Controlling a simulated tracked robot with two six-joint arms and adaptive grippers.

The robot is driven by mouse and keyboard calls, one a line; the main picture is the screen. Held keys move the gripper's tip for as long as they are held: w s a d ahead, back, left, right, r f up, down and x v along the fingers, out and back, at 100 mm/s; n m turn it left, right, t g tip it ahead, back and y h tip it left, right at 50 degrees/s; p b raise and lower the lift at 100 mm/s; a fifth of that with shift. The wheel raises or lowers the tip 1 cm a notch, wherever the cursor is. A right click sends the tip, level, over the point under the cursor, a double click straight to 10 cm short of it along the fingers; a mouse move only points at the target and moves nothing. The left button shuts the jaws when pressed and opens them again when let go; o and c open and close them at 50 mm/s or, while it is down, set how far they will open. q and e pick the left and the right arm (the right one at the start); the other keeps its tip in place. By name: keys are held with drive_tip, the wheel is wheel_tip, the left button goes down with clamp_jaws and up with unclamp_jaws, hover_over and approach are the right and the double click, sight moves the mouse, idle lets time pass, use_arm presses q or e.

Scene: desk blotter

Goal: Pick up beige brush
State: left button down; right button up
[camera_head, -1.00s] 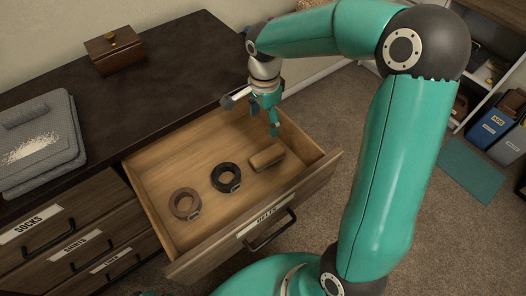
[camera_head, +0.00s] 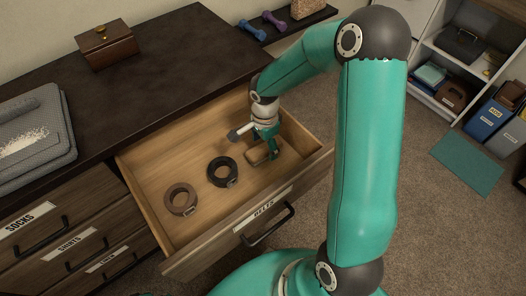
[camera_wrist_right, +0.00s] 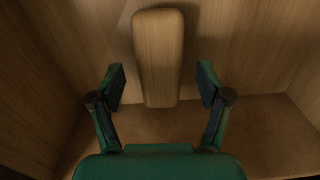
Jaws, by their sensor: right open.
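The beige brush (camera_head: 257,157) lies in the open drawer, to the right of the two rolled belts, and is partly hidden by my right gripper. In the right wrist view the brush (camera_wrist_right: 158,58) is a smooth, rounded wooden block lying lengthwise ahead of the fingers. My right gripper (camera_head: 268,147) is down in the drawer at the brush. In the right wrist view its two fingers (camera_wrist_right: 161,84) are spread wide, one on each side of the brush's near end, with gaps between. My left gripper is not in view.
A brown rolled belt (camera_head: 181,200) and a black rolled belt (camera_head: 222,171) lie in the drawer (camera_head: 165,166). The drawer walls stand close around my right gripper.

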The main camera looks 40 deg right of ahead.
sight(264, 147)
drive_tip(key=shift+f, duration=0.8)
drive_tip(key=c, duration=1.3)
drive_tip(key=shift+r, duration=0.1)
wheel_tip(264, 147, up, 20)
drive_tip(key=p, duration=0.3)
